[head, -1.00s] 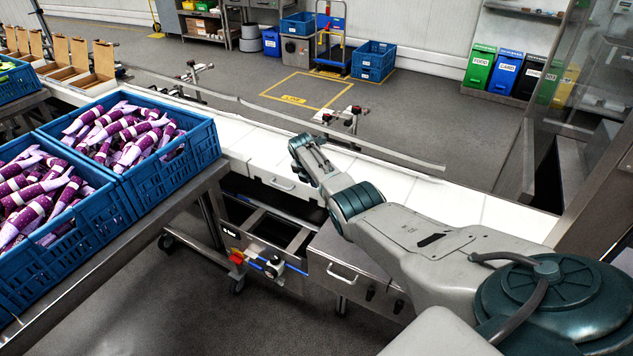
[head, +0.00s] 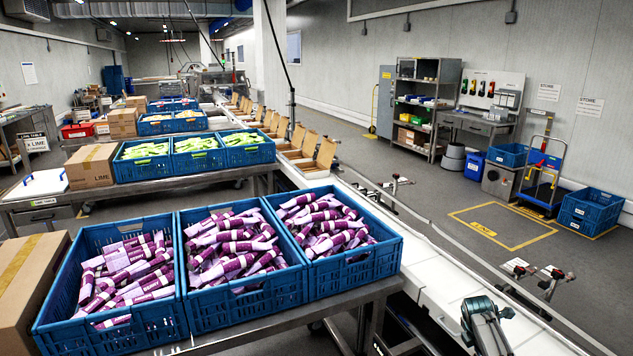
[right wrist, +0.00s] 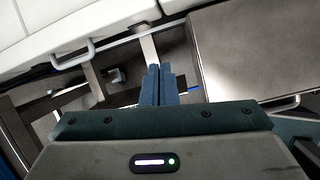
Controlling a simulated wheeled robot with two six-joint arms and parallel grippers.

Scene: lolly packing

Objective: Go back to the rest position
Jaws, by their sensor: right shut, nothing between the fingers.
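My right gripper (right wrist: 158,85) shows in the right wrist view with its two blue fingers pressed together and nothing between them. It hangs above the conveyor's side, with a handle and the dark frame beneath. In the head view only part of my right arm's end (head: 485,325) shows at the bottom right, over the white conveyor (head: 440,285). My left gripper is in neither current view.
Three blue crates (head: 190,296) of purple-wrapped lollies stand on a metal table at the front left. Crates of green-wrapped lollies (head: 196,161) stand behind. Open brown cartons (head: 322,156) line the conveyor. A cardboard box (head: 25,290) is at the left edge. Floor beyond the conveyor is largely clear.

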